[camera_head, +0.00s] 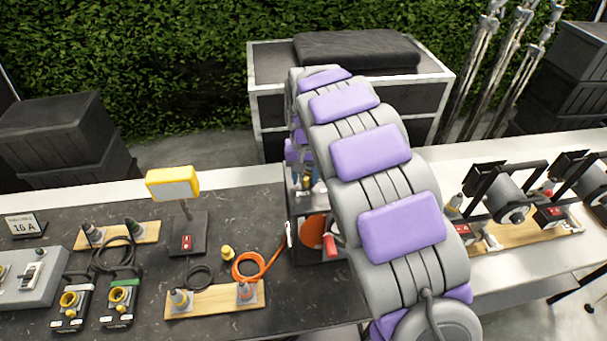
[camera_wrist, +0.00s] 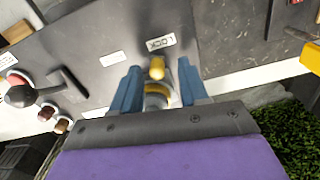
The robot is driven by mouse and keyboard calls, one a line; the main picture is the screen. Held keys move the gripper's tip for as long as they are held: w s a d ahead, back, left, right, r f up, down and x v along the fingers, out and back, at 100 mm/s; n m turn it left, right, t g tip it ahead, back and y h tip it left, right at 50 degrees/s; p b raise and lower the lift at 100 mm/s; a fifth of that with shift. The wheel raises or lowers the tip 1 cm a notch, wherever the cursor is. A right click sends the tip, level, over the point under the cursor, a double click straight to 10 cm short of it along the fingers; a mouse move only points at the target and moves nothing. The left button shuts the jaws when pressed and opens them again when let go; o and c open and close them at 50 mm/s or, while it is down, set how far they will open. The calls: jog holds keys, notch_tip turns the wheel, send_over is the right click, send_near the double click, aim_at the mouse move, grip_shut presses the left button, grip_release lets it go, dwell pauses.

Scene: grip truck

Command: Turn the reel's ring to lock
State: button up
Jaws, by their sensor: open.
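In the wrist view a yellow ring-like part with a rounded yellow tip (camera_wrist: 157,68) sits on a grey panel (camera_wrist: 215,40). A white label reading LOCK (camera_wrist: 162,42), upside down, is just beyond it. My gripper (camera_wrist: 158,82) is open, its two blue fingers on either side of the yellow part; I cannot tell whether they touch it. In the head view the reel (camera_head: 312,232), with an orange disc and a red handle in a black frame, is partly hidden behind my arm. The gripper is mostly hidden there too.
A dark lever with a round knob (camera_wrist: 20,97) and several sockets are left in the wrist view. In the head view an orange cable (camera_head: 250,268) and a wooden plug board (camera_head: 212,300) lie left of the reel. More reels (camera_head: 508,200) stand right.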

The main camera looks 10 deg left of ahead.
aim_at(305, 178)
notch_tip(305, 178, up, 17)
dwell(0.6)
jog(key=shift+w+a+r, duration=0.1)
jog(key=s+d+f+m+g+b, duration=0.1)
jog(key=s+d+f+b, duration=0.2)
jog(key=s+d, duration=0.5)
jog(key=s+d+f+m+b, duration=0.1)
jog(key=s+d+f+b, duration=0.2)
jog(key=s+d, duration=0.55)
jog(key=s+d+f+b, duration=0.2)
jog(key=s+f, duration=0.5)
jog(key=s, duration=0.4)
jog(key=s+d+f+b, duration=0.2)
jog(key=s+f, duration=0.5)
jog(key=s, duration=0.5)
jog(key=shift+s+d+f+g+b, duration=0.2)
jog(key=shift+d+g+b, duration=0.1)
jog(key=shift+d+g, duration=0.1)
jog(key=shift+w, duration=0.1)
